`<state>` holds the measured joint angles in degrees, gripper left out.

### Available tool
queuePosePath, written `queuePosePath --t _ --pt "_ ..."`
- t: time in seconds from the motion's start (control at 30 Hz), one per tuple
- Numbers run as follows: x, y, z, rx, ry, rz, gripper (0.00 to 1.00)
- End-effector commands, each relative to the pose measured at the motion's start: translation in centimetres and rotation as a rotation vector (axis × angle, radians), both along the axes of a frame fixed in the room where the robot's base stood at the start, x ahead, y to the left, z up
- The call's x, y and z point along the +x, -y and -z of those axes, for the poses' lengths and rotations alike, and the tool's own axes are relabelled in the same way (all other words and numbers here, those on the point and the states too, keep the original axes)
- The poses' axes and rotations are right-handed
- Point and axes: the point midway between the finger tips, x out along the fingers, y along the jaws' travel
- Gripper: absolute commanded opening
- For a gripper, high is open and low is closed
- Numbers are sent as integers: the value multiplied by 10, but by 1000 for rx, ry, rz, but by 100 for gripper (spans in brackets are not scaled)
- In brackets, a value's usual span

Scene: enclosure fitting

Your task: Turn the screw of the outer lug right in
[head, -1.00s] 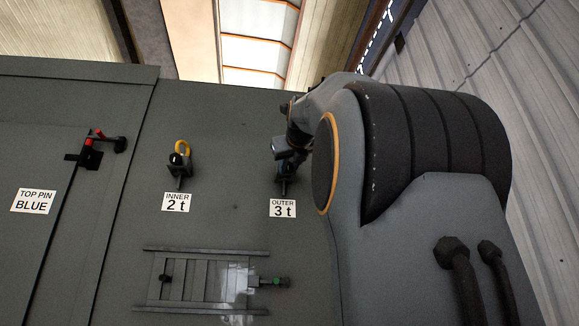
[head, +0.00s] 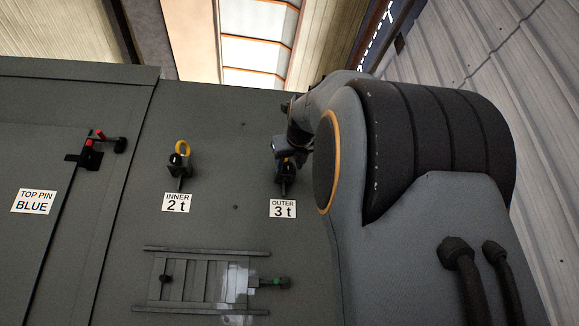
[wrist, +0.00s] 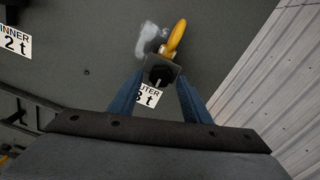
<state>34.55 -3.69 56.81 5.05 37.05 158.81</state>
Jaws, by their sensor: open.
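The outer lug (head: 285,172) is a small dark block on the grey panel above the label "OUTER 3 t" (head: 283,208). My gripper (head: 290,150) is at the lug and partly covers it in the head view. In the wrist view, my gripper (wrist: 160,76) has its two blue fingers apart, one on each side of the lug. The lug's dark round screw head (wrist: 160,75) shows between the fingertips, with a thin pin pointing towards me. I cannot tell whether the fingers touch it. A yellow shackle (wrist: 177,36) rises from the lug.
The inner lug (head: 179,167) with its yellow shackle stands to the left, above the label "INNER 2 t" (head: 177,202). A black latch with red parts (head: 95,148) is at far left. Corrugated wall (head: 530,120) is on the right.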

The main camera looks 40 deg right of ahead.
Motion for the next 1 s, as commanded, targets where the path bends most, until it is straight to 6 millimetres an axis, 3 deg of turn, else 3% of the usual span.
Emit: queuePosePath --t 0.5,1.0 --pt "-60 -36 1 0 0 1 44" --pt "-63 -39 0 0 -1 0 44"
